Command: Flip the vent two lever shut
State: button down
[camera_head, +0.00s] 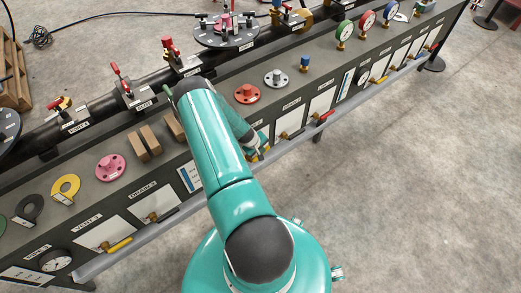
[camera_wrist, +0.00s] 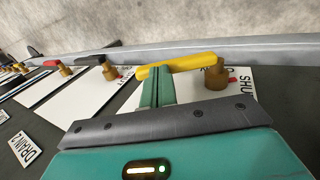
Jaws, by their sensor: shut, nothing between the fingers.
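In the wrist view a yellow lever (camera_wrist: 182,64) lies nearly level, reaching left from its brass valve stem (camera_wrist: 217,74). A partly covered "SHUT" mark shows on the white plate (camera_wrist: 243,88) beside it. No vent two label is readable; the label to its left reads "DRAIN 2" (camera_wrist: 23,149). My gripper (camera_wrist: 158,72) is shut and empty, its green fingertips at the lever's free left end. I cannot tell whether they touch it. In the head view my arm hides most of this spot, and a bit of yellow shows by my gripper (camera_head: 258,152).
A grey rail (camera_wrist: 190,50) runs along the panel's edge, close beyond the lever. Another yellow lever (camera_head: 118,244) and a red lever (camera_head: 323,117) sit on the same panel. Flanges such as the pink one (camera_head: 111,167) stand on the bench top. The floor in front is clear.

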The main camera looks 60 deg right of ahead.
jog(key=shift+s+d+f+t+y, duration=0.3)
jog(key=shift+d+f+t+y, duration=0.15)
jog(key=shift+y, duration=0.25)
jog(key=shift+d+f+y, duration=0.25)
jog(key=shift+f+y, duration=0.05)
jog(key=shift+y, duration=0.2)
jog(key=shift+s+d+f, duration=0.3)
jog(key=shift+d+f, duration=0.15)
jog(key=shift+f, duration=0.3)
